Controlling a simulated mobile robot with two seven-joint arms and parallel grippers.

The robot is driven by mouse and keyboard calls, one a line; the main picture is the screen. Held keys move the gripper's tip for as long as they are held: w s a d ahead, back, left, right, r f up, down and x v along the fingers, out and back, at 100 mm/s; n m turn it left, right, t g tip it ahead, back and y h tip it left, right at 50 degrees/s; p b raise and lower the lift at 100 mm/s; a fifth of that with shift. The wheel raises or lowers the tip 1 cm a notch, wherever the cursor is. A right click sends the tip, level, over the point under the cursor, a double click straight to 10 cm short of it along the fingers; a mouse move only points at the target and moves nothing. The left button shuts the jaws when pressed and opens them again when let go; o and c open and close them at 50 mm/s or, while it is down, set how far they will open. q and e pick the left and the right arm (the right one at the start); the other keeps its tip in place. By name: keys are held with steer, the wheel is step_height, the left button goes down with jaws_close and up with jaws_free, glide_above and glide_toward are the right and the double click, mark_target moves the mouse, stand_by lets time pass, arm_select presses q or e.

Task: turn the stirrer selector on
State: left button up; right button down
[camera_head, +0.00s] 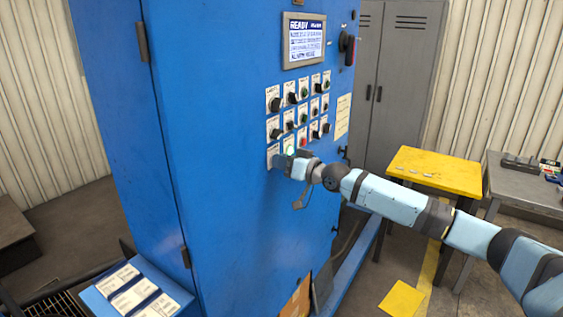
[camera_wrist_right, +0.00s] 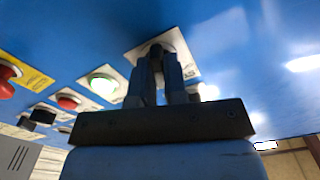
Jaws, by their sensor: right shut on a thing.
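The blue control cabinet (camera_head: 235,60) fills the middle of the head view, with rows of selector knobs and buttons on white label plates. My right gripper (camera_head: 284,159) is at the lowest row, at the leftmost plate. In the right wrist view my right gripper (camera_wrist_right: 158,72) is shut on a dark selector knob (camera_wrist_right: 156,50) on a white plate (camera_wrist_right: 186,62). The fingers cover much of the knob and its label, so its setting and name cannot be read. My left gripper is not in view.
Beside the held knob are a lit green button (camera_wrist_right: 103,84) and a red button (camera_wrist_right: 68,102). A display (camera_head: 304,40) reading READY is above the panel. A yellow table (camera_head: 435,168) and grey lockers (camera_head: 395,80) stand to the right.

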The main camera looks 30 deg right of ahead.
steer(key=shift+m, duration=1)
steer(key=c, duration=1.2)
jaws_free()
steer(key=shift+o, duration=0.2)
steer(key=b+v, duration=0.2)
steer(key=v, duration=1.1)
steer(key=shift+s+d+b, duration=0.2)
steer(key=shift+s+b, duration=0.15)
